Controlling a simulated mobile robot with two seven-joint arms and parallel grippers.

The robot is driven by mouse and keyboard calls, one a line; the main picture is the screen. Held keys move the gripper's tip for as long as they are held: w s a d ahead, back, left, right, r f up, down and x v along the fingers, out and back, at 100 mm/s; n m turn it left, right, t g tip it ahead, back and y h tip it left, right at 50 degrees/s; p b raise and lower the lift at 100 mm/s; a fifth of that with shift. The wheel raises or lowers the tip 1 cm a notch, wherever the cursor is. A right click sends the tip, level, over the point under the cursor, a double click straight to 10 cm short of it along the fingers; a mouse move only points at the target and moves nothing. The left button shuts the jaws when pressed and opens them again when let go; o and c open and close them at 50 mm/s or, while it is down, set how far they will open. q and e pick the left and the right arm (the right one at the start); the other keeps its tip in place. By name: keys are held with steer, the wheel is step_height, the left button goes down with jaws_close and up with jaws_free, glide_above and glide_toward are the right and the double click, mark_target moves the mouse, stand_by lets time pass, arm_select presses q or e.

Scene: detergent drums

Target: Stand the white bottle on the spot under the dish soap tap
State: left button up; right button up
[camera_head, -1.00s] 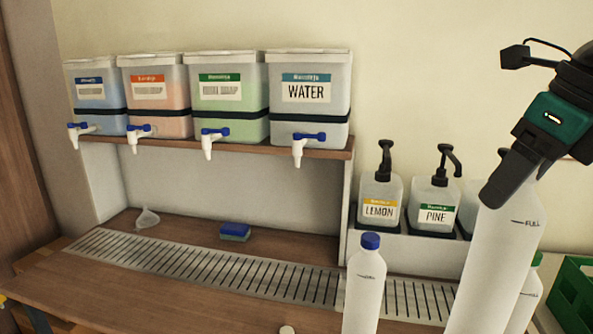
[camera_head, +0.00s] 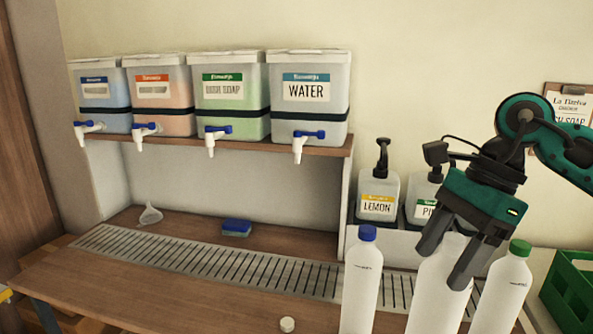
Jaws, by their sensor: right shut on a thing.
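The white bottle (camera_head: 432,306) is upright and has no cap in view. My right gripper (camera_head: 447,262) is shut on its upper part from above, the fingers covering its neck. It stands between a blue-capped bottle and a green-capped bottle; its base is out of frame. The dish soap drum (camera_head: 236,98) has a green label and green liquid, third from the left on the shelf. Its white tap with a blue lever (camera_head: 213,140) hangs over the slatted drip grate (camera_head: 205,258). The grate below that tap is bare. My left gripper is not in view.
The blue-capped bottle (camera_head: 361,285) and green-capped bottle (camera_head: 503,290) flank the held one. Pump bottles (camera_head: 377,205) stand behind. A blue sponge (camera_head: 236,228) and a funnel (camera_head: 150,215) lie behind the grate. A green crate (camera_head: 570,290) is at right.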

mark_target(421, 317)
steer(key=f+n, duration=0.2)
steer(key=a+f+n+g+h, duration=0.1)
steer(key=f+n, duration=0.1)
steer(key=n, duration=0.1)
steer(key=f+n+g, duration=0.1)
steer(key=f+n, duration=0.1)
steer(key=shift+s+a+f+h, duration=0.2)
steer(key=shift+s+a+h, duration=0.05)
steer(key=shift+s+h, duration=0.05)
steer(key=f+n+h, duration=0.1)
steer(key=f+n, duration=0.1)
steer(key=s+f+n+g, duration=0.1)
steer(key=f+n, duration=0.1)
steer(key=n, duration=0.1)
steer(key=f+n+h, duration=0.1)
steer(key=f+n, duration=0.1)
steer(key=shift+s+d+f+n+g+h, duration=0.2)
steer(key=shift+f+n+g+h, duration=0.1)
steer(key=shift+f+n, duration=0.1)
steer(key=shift+s+d+f+n, duration=0.1)
steer(key=shift+s+f+n, duration=0.1)
steer(key=shift+f+n, duration=0.4)
